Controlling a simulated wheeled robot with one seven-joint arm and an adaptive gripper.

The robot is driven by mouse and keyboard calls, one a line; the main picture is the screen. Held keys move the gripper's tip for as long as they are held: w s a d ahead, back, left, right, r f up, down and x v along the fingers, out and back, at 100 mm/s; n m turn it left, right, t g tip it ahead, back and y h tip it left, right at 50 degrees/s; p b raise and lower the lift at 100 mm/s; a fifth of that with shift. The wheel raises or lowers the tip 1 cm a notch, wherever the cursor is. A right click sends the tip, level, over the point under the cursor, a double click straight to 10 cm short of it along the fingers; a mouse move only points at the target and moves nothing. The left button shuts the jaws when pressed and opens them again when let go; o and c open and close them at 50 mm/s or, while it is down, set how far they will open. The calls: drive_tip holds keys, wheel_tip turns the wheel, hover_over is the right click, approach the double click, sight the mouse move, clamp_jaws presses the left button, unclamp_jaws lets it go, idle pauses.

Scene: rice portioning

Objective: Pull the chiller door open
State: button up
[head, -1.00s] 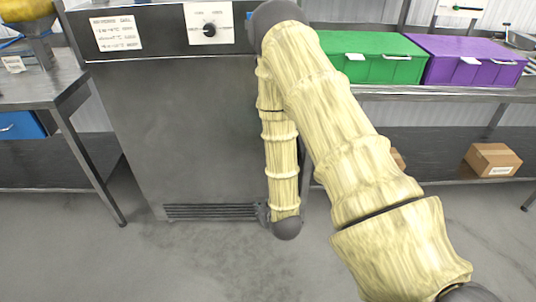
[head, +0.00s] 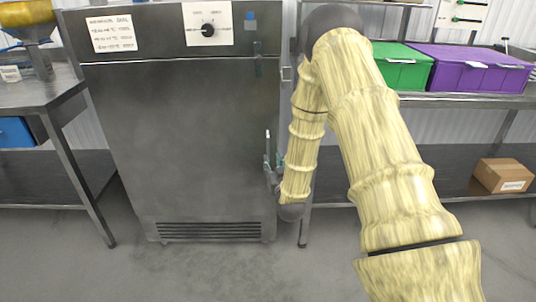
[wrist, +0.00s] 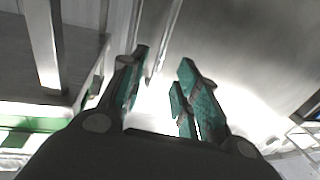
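The chiller is a grey metal cabinet, and its broad front door (head: 180,140) looks shut in the head view. A thin upright handle bar (head: 267,140) stands near the door's right edge. My gripper (head: 272,162) is beside this edge at the handle's height, partly hidden by my arm. In the wrist view my gripper (wrist: 165,62) has its two teal-padded fingers apart. A shiny narrow bar (wrist: 160,45), which looks like the handle, runs between or just beyond the fingertips. I cannot tell whether either finger touches it.
A control panel with a dial (head: 208,30) tops the chiller. A steel table (head: 45,95) stands to the left. To the right, a shelf rack (head: 470,100) holds a green bin (head: 405,70), a purple bin (head: 470,72) and a cardboard box (head: 503,175). The floor in front is clear.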

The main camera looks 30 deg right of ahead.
sight(268, 152)
drive_tip(key=x, duration=0.8)
drive_tip(key=shift+w+f+b, duration=0.1)
drive_tip(key=shift+b, duration=0.2)
drive_tip(key=shift+d, duration=0.1)
clamp_jaws()
